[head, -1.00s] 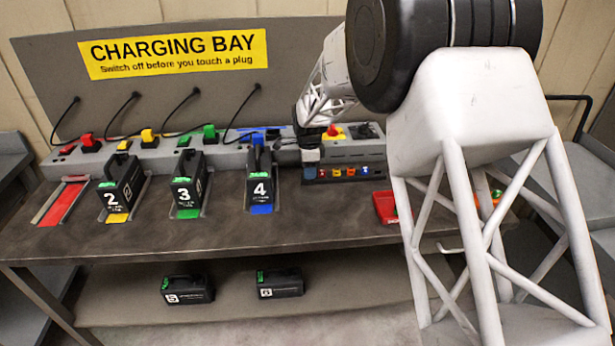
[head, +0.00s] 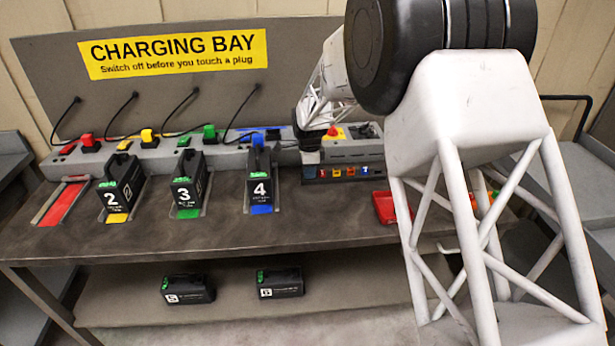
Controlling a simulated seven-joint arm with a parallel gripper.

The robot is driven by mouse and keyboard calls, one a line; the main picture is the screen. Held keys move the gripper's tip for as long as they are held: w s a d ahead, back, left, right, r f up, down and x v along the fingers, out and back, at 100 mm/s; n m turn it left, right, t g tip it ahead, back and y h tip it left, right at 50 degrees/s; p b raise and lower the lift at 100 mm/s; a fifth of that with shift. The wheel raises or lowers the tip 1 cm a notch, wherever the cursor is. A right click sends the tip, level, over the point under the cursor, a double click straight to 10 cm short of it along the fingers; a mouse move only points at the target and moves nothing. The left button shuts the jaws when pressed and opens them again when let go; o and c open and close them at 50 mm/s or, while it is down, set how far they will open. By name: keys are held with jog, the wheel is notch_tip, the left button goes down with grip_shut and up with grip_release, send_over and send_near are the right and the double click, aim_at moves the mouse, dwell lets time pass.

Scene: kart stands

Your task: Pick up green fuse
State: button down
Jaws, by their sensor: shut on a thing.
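My gripper (head: 309,157) is small and dark at the end of the white arm, over the left end of the grey fuse panel (head: 345,179). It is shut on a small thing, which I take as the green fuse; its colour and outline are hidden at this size. The panel's front row shows red (head: 323,174), orange (head: 337,173), yellow (head: 350,172) and blue (head: 365,171) fuses, and no green one. I cannot tell whether the held fuse is clear of the panel.
Batteries 2 (head: 119,184), 3 (head: 187,184) and 4 (head: 261,184) stand on the bench (head: 300,225). A red emergency knob (head: 333,131) sits behind the panel, right of my gripper. A red tray (head: 385,208) lies at the right, partly behind my arm.

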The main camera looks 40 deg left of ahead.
jog(key=shift+r, duration=0.15)
jog(key=shift+r, duration=1.55)
jog(key=shift+s+d+r, duration=0.15)
jog(key=shift+s+d, duration=0.05)
jog(key=shift+d, duration=0.05)
jog(key=s+d, duration=0.3)
jog(key=d, duration=0.1)
jog(key=s+d+r, duration=0.1)
jog(key=s+d, duration=0.6)
jog(key=shift+d+r, duration=0.15)
jog(key=shift+d, duration=0.15)
jog(key=w+a+r, duration=0.5)
jog(key=w+a, duration=0.6)
jog(key=a, duration=0.1)
jog(key=w+a+r, duration=0.6)
jog(key=w+a, duration=0.5)
jog(key=shift+a, duration=0.4)
